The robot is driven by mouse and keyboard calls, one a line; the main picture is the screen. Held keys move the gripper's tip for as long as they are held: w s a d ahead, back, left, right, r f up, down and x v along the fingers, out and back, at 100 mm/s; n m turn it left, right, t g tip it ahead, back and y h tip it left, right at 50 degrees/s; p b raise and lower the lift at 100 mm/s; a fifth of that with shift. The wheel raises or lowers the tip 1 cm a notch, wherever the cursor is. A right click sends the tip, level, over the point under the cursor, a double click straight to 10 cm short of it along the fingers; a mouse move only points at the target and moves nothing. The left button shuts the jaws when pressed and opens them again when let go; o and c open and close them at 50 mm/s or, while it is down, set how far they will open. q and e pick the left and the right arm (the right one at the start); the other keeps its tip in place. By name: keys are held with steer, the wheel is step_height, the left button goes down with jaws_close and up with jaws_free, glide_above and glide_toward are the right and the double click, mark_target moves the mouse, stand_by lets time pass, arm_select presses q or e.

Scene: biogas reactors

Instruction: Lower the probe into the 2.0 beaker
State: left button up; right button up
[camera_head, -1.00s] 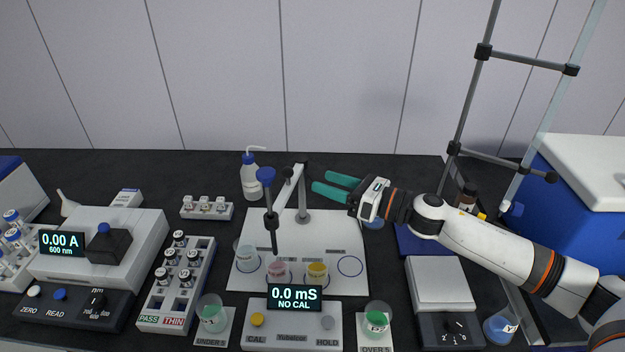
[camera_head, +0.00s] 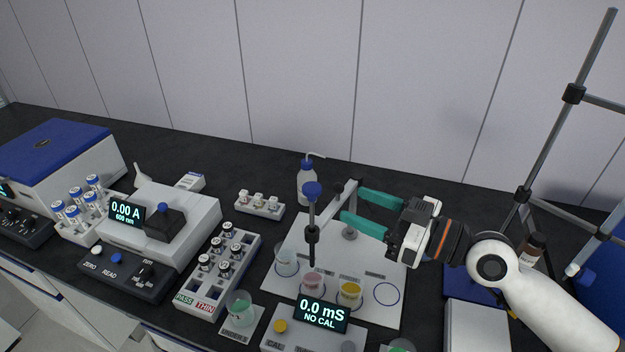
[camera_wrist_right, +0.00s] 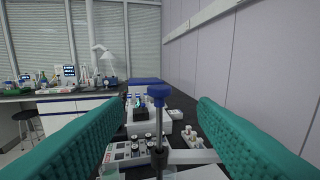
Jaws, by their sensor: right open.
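The probe (camera_head: 313,222) is a dark upright rod with a blue knob on top, carried on the swing arm of a stand (camera_head: 349,233). Its lower end is above the pink-liquid beaker (camera_head: 312,284), or just behind it; I cannot tell exactly. A pale beaker (camera_head: 286,264) is left of it and a yellow one (camera_head: 350,293) right of it. The beaker labels are too small to read. My right gripper (camera_head: 353,205) is open, its teal fingers pointing left toward the probe, empty. In the right wrist view, the blue knob (camera_wrist_right: 159,92) appears between the fingers, beyond them.
The meter (camera_head: 322,313) reads 0.0 mS, NO CAL, in front of the beakers. A wash bottle (camera_head: 307,184) stands behind the probe. A vial rack (camera_head: 216,275) and a photometer (camera_head: 176,226) are to the left. An empty ring (camera_head: 387,294) is marked on the white board.

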mark_target(307, 185)
steer(key=p+x, duration=0.5)
steer(key=x, duration=0.6)
steer(key=shift+r, duration=0.15)
steer(key=shift+w+a+p, duration=0.25)
steer(key=shift+a+p, duration=0.05)
steer(key=shift+a, duration=0.15)
